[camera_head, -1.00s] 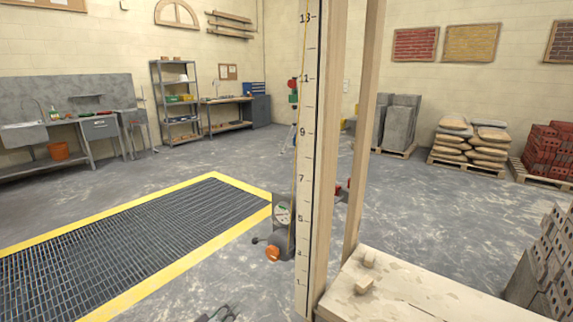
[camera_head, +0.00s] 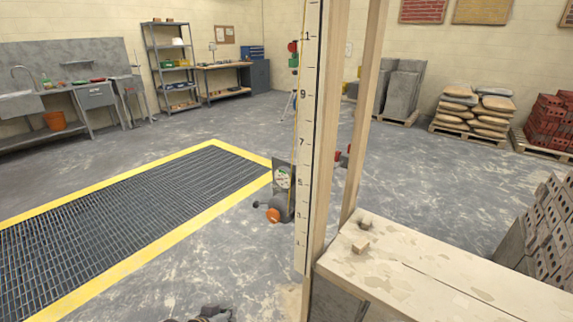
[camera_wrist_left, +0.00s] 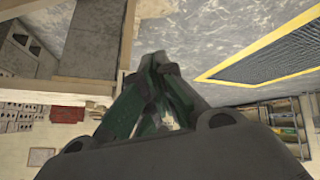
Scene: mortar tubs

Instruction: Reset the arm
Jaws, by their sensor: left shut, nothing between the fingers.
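My left gripper (camera_wrist_left: 158,62) shows in the left wrist view with its dark fingers together and nothing between them. In the head view only a dark piece of my arm shows at the bottom edge, left of the numbered post; its fingertips cannot be made out there. My right gripper is in neither view. The wrist picture appears upside down, with the floor at the top and the shelves and wall low in the picture.
An upright numbered board (camera_head: 309,130) with wooden posts stands close in front. A stained wooden worktop (camera_head: 420,275) is at the lower right, beside stacked perforated bricks (camera_head: 550,240). A yellow-edged floor grate (camera_head: 150,215) lies left. Open floor (camera_head: 430,185) lies beyond the worktop.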

